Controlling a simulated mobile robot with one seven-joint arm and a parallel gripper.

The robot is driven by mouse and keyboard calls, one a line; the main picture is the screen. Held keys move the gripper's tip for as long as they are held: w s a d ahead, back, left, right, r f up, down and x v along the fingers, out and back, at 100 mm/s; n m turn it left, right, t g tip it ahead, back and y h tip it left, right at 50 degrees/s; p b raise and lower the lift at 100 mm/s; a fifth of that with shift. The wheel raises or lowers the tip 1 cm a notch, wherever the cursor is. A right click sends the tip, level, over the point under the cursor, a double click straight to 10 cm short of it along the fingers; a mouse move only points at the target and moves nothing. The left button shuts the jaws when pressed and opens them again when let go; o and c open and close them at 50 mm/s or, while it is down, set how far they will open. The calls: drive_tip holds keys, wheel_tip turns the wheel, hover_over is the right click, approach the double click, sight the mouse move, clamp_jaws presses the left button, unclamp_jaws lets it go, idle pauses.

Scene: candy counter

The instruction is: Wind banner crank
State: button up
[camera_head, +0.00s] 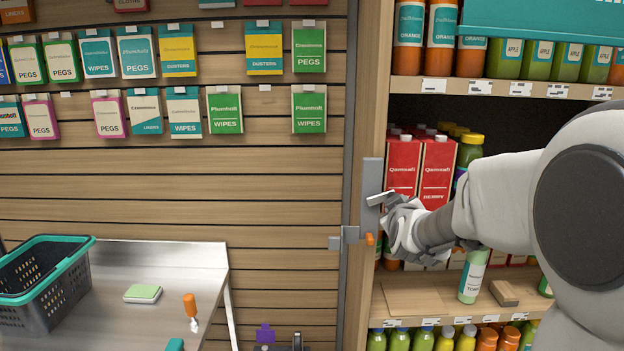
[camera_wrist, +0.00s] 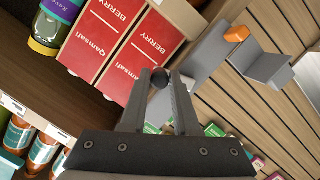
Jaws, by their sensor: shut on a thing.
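The banner crank's grey mounting plate (camera_head: 371,182) is upright on the post between the slatted wall and the shelves. A short light crank arm (camera_head: 380,198) sticks out from it. My gripper (camera_head: 390,217) is at the crank, just right of the post. In the wrist view my gripper (camera_wrist: 161,98) is shut on the dark round crank knob (camera_wrist: 159,77), which sits between the fingertips. An orange tab (camera_head: 370,239) is by a grey bracket (camera_head: 349,234) below the plate; the tab also shows in the wrist view (camera_wrist: 237,34). A teal panel (camera_head: 545,18), possibly the banner, hangs at top right.
Red berry cartons (camera_head: 403,163) stand close behind my gripper on the shelf. A bottle (camera_head: 472,276) and a wooden block (camera_head: 504,293) are on the lower shelf (camera_head: 420,303). A counter (camera_head: 190,258) with a basket (camera_head: 62,300) is at left.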

drive_tip(key=shift+a+f+b, duration=0.25)
drive_tip(key=shift+f+b, duration=0.5)
drive_tip(key=shift+o, duration=0.6)
drive_tip(key=shift+a+f+b, duration=0.35)
drive_tip(key=shift+f+b, duration=0.15)
drive_tip(key=shift+f, duration=0.1)
drive_tip(key=shift+a+f, duration=0.1)
drive_tip(key=shift+a, duration=0.1)
drive_tip(key=shift+c, duration=0.6)
drive_tip(key=shift+a+f+b, duration=0.25)
drive_tip(key=shift+f+b, duration=0.4)
drive_tip(key=shift+f, duration=0.3)
